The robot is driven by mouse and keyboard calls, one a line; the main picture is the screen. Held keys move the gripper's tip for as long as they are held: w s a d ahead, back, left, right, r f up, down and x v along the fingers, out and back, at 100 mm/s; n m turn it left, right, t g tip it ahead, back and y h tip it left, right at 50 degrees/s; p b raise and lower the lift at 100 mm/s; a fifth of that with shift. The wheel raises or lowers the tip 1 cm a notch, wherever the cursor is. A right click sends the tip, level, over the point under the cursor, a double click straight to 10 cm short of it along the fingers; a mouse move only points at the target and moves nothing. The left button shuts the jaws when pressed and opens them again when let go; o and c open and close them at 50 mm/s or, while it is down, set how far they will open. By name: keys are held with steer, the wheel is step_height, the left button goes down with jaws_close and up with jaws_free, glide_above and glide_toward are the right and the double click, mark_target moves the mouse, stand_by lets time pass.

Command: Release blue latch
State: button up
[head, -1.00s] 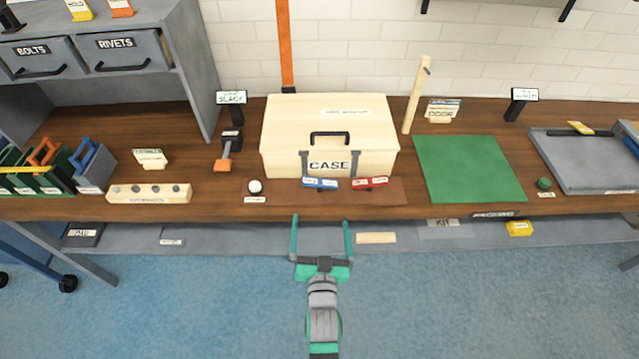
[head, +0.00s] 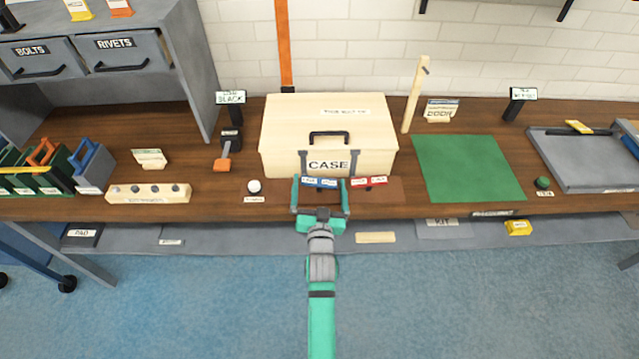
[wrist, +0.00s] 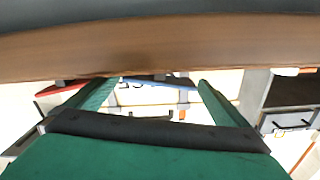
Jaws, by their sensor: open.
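The blue latch (head: 326,183) lies at the front foot of the pale wooden case (head: 290,150), below its left strap. The red latch (head: 371,182) lies just to its right. My gripper (head: 320,187) is open, with one finger on each side of the blue latch in the head view. Contact with the latch cannot be told. In the wrist view the picture is upside down; the blue latch (wrist: 180,82) shows between the fingers and the red latch (wrist: 58,88) is partly hidden at the left.
A white round button (head: 254,186) stands left of the latches. A green mat (head: 468,168) lies to the right. The bench's front edge (wrist: 160,45) fills the top of the wrist view.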

steer(key=shift+w, duration=0.6)
steer(key=shift+a, duration=0.2)
steer(key=shift+s+d, duration=0.1)
steer(key=shift+d, duration=0.25)
steer(key=c, duration=0.9)
steer(key=shift+a+n, duration=0.15)
steer(key=shift+n, duration=2.35)
steer(key=shift+c, duration=0.2)
steer(key=o, duration=0.9)
steer(key=shift+o, duration=0.2)
